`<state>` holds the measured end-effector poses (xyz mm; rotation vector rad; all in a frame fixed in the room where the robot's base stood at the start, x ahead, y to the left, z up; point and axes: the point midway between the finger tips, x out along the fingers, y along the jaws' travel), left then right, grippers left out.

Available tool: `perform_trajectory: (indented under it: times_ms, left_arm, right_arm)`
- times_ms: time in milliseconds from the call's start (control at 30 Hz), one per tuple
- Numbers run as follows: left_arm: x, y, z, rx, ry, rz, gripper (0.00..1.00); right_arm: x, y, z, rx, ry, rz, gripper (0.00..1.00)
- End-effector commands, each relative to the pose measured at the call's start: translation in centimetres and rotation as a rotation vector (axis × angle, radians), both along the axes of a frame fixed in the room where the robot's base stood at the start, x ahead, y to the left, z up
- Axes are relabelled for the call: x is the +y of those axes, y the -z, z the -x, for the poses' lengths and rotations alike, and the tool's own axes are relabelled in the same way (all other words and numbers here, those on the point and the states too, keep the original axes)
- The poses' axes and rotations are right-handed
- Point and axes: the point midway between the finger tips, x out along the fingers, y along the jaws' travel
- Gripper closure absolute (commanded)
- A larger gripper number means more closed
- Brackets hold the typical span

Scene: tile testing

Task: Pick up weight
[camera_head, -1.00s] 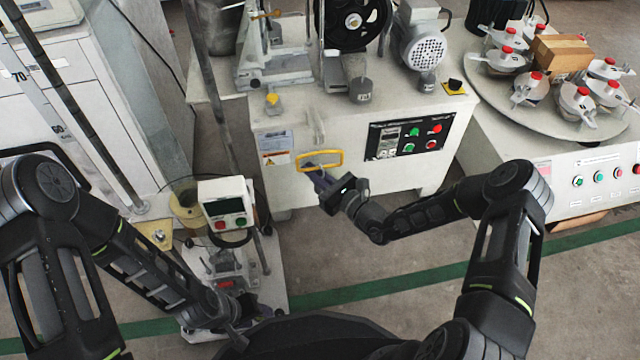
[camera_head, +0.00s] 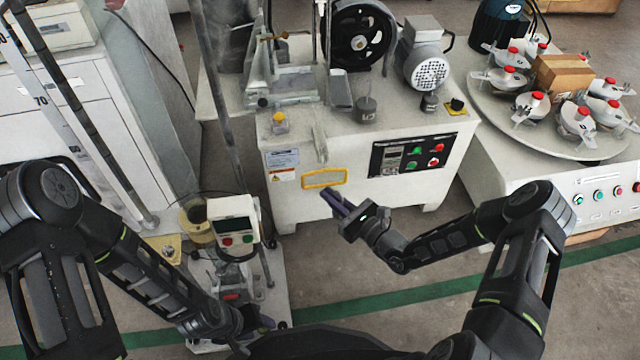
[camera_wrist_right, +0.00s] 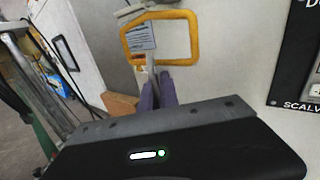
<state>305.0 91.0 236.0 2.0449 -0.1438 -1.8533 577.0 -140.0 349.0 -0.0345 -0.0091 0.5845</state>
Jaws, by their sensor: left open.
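A small dark weight (camera_head: 366,110) stands on the white machine top, in front of the black wheel. A second small dark weight (camera_head: 430,101) stands below the motor. My right gripper (camera_head: 333,198) is in front of the machine's front face, below the yellow handle frame (camera_head: 325,178) and well below the weights. In the right wrist view its purple fingers (camera_wrist_right: 157,88) lie close together with nothing seen between them, just under the yellow frame (camera_wrist_right: 160,40). My left gripper (camera_head: 258,325) is low, near the small device's base, partly hidden, and open.
The machine's button panel (camera_head: 412,155) is right of the handle. A round table (camera_head: 500,108) with several red-capped vessels and a cardboard box (camera_head: 563,75) stands at the right. A device with a display (camera_head: 235,225) stands near my left arm. Floor is clear right of centre.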

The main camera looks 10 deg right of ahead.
Motion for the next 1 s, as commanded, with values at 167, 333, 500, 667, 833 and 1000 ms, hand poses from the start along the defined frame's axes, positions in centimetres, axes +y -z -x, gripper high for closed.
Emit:
perform_trajectory:
  times_ms: [167,333,500,667,833,1000]
  left_arm:
    - [0.0,-1.9,0.2,0.006,0.003,0.001,0.55]
    - [0.1,-3.2,0.4,0.012,0.007,0.002,0.55]
    - [0.1,-3.8,0.6,0.017,0.008,0.003,0.55]
    - [0.1,-3.9,0.7,0.018,0.009,0.003,0.55]
    - [0.1,-3.9,0.7,0.019,0.009,0.003,0.55]
    - [0.1,-3.9,0.7,0.018,0.009,0.003,0.55]
  right_arm:
    - [-2.5,-0.4,3.6,0.001,0.004,0.000,1.00]
    - [-4.8,-0.4,7.1,0.000,0.004,0.000,1.00]
    - [-6.3,-0.3,9.4,-0.002,0.002,-0.001,1.00]
    - [-6.9,-0.1,10.4,-0.002,0.000,-0.001,1.00]
    - [-7.0,-0.1,10.5,-0.003,0.000,-0.002,1.00]
    - [-7.0,-0.1,10.5,-0.002,0.000,0.000,1.00]
